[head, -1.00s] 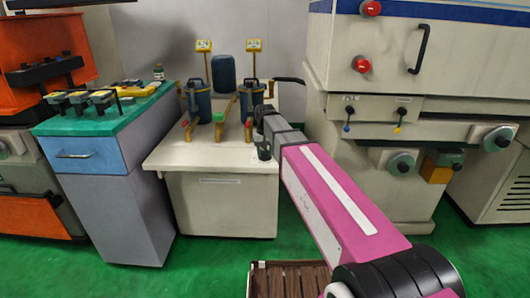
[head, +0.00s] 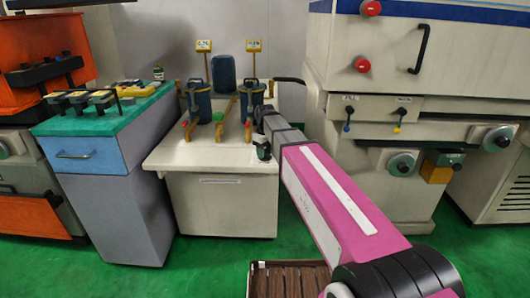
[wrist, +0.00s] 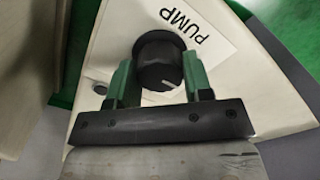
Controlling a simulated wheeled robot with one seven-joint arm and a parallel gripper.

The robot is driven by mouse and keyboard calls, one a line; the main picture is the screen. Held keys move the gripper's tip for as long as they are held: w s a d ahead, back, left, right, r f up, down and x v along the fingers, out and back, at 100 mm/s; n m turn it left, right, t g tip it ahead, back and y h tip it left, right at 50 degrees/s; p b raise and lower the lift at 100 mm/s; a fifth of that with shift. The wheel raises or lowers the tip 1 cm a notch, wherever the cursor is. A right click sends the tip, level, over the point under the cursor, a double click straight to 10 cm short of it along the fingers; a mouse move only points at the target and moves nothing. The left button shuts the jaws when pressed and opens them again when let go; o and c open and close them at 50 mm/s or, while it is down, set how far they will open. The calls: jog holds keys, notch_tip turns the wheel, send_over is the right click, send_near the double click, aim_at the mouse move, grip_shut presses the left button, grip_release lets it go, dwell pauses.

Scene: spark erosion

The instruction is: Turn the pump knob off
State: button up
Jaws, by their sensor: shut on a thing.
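The pump knob (wrist: 158,62) is a round black knob with a pale mark on its face, in the wrist view. It sits on a cream panel beside a white label reading PUMP (wrist: 187,25). My gripper (wrist: 159,76) is shut on the knob, with one green finger on each side of it. In the head view my gripper (head: 263,150) points down at the right front of the cream cabinet top (head: 178,158). The knob is hidden by it there.
Two dark pots (head: 200,104) with handles and a dark canister (head: 224,72) stand at the back of the cabinet. A green piece (head: 218,116) sits between the pots. A large cream machine (head: 390,75) stands close on the right, a blue-grey cabinet (head: 105,190) on the left.

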dwell(0.4)
jog(key=o, duration=0.9)
notch_tip(320, 180, up, 11)
jog(key=shift+f, duration=0.1)
jog(key=shift+s, duration=0.1)
